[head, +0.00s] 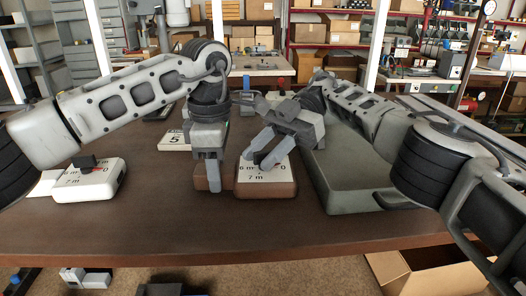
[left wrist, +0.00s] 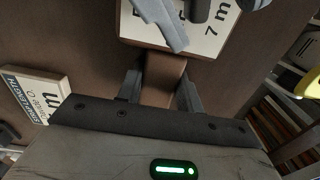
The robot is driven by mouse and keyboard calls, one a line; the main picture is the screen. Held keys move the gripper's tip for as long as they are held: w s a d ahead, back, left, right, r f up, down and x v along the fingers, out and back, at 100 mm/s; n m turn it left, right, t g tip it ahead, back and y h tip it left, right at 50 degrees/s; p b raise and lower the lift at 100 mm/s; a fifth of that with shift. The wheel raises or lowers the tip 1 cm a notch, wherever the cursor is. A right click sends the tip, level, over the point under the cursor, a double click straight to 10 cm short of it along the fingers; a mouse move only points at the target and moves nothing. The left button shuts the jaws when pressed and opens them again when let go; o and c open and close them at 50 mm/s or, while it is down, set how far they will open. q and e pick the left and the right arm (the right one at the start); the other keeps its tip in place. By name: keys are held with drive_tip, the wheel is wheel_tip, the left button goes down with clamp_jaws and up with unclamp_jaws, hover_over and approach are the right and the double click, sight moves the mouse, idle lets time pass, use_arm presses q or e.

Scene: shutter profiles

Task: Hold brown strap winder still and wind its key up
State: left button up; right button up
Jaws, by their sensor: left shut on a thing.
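The brown strap winder (head: 266,187) lies on the brown table, with a white printed face showing metre marks. Its face also shows at the top of the left wrist view (left wrist: 205,42). My left gripper (head: 214,175) points down at its left side and is shut on the brown block (left wrist: 163,82) that sticks out from the winder. My right gripper (head: 257,162) comes in tilted over the winder's face. Its two fingers are apart. A dark, round key part (left wrist: 199,11) shows between them in the left wrist view; in the head view the fingers mostly hide the key.
A white strap winder (head: 95,183) with a dark key stands at the left. A pale unit marked 5 (head: 174,141) lies behind my left gripper. A large grey-green case (head: 355,180) fills the table at the right. The front table strip is clear.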

drive_tip(key=shift+f+m+t+y, duration=0.2)
drive_tip(key=shift+m+t+y, duration=0.1)
drive_tip(key=shift+m, duration=0.1)
drive_tip(key=shift+r+m+t+y, duration=0.2)
drive_tip(key=shift+m+t+y, duration=0.4)
drive_tip(key=shift+m+t, duration=0.5)
drive_tip(key=m+t+y, duration=0.1)
drive_tip(key=m+t, duration=0.4)
drive_tip(key=shift+s+t, duration=0.1)
drive_tip(key=shift+t, duration=0.3)
drive_tip(key=v, duration=1.2)
drive_tip(key=s+a+r+n+g+y, duration=0.1)
drive_tip(key=s+a+r+g+y, duration=0.3)
drive_tip(key=s+a, duration=0.55)
drive_tip(key=s+a+r+n+g+y, duration=0.1)
drive_tip(key=s+a+r+g+y, duration=0.1)
drive_tip(key=s+a+r+y, duration=0.7)
drive_tip(key=s+a+f+g+h, duration=0.2)
drive_tip(key=s+a+f, duration=0.3)
drive_tip(key=f, duration=0.5)
drive_tip(key=a, duration=0.2)
drive_tip(key=shift+s+a+g+h, duration=0.3)
drive_tip(key=shift+g, duration=0.1)
